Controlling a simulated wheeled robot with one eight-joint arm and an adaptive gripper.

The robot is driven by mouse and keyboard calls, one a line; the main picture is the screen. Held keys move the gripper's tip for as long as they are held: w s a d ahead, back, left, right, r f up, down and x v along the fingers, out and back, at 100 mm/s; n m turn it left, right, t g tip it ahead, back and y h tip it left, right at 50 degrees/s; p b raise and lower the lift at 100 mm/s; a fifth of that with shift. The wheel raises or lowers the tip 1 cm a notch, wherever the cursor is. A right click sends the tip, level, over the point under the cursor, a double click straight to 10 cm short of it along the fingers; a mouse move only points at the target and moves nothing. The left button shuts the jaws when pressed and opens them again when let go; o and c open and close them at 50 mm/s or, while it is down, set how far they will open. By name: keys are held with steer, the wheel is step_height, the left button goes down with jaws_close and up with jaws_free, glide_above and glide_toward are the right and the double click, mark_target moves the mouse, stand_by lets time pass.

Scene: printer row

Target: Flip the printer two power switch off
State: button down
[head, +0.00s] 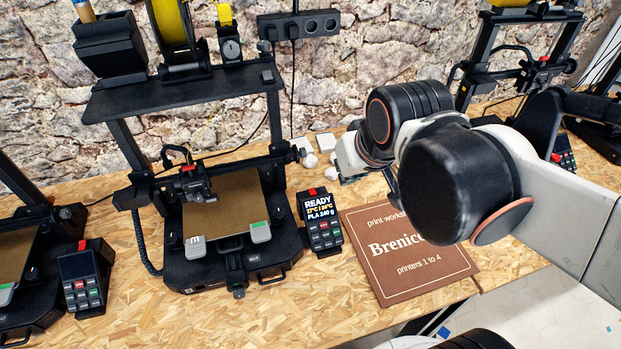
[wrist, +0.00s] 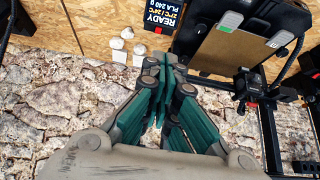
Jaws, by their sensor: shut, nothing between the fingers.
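A black printer (head: 225,225) with a lit screen (head: 320,208) reading READY stands left of centre in the head view. Its bed and lit screen (wrist: 165,14) also show upside down in the wrist view. I cannot read a number on it, and I cannot make out its power switch. My gripper (wrist: 160,72) is shut and empty, its teal fingers together, in the space beside this printer, pointing toward the bench. In the head view my arm mostly hides the gripper, to the right of the printer's frame.
A power strip (head: 298,24) hangs on the stone wall behind. Small white pieces (head: 326,141) lie on the bench between printer and arm. A brown sign (head: 405,250) lies in front. Other printers stand at far left (head: 20,265) and right (head: 512,55).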

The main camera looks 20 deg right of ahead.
steer(key=w+f+g, duration=0.2)
steer(key=w+f, duration=0.1)
steer(key=w, duration=0.7)
steer(key=g, duration=0.2)
glide_above(311, 191)
steer(key=s, duration=0.2)
steer(key=s+x, duration=0.1)
steer(key=x, duration=0.7)
steer(key=shift+s+d+f, duration=0.15)
steer(key=shift+s+f, duration=0.2)
steer(key=shift+s, duration=0.15)
steer(key=b+x, duration=0.1)
steer(key=x, duration=0.3)
steer(key=b+x, duration=0.2)
steer(key=x, duration=0.2)
steer(key=s+b+x, duration=0.1)
steer(key=b+x, duration=0.1)
steer(key=x, duration=0.2)
steer(key=shift+f, duration=0.95)
